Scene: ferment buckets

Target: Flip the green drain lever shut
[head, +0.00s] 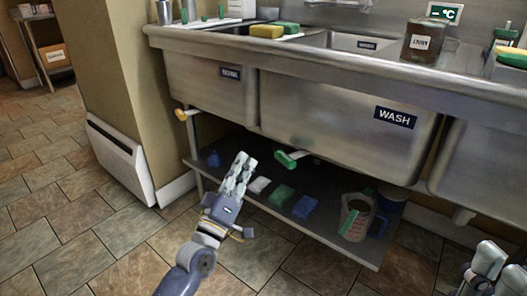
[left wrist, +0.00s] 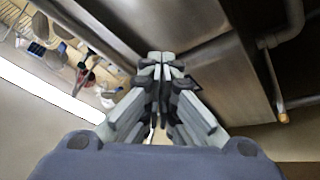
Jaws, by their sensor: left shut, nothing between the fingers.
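The green drain lever (head: 290,158) sticks out below the WASH basin (head: 345,118), with its green handle pointing left and slightly down toward the front. My left gripper (head: 243,160) is shut and empty. In the head view it shows to the left of the green lever, with a gap between them. Its closed fingers also fill the middle of the left wrist view (left wrist: 160,75), where I cannot make out the green lever. My right gripper (head: 497,262) is at the lower right corner, partly cut off, far from the lever.
An orange-tipped lever (head: 185,114) sits under the left basin (head: 210,85). The low shelf (head: 340,250) holds a jug (head: 355,215), sponges and a blue item. The tiled floor in front is clear.

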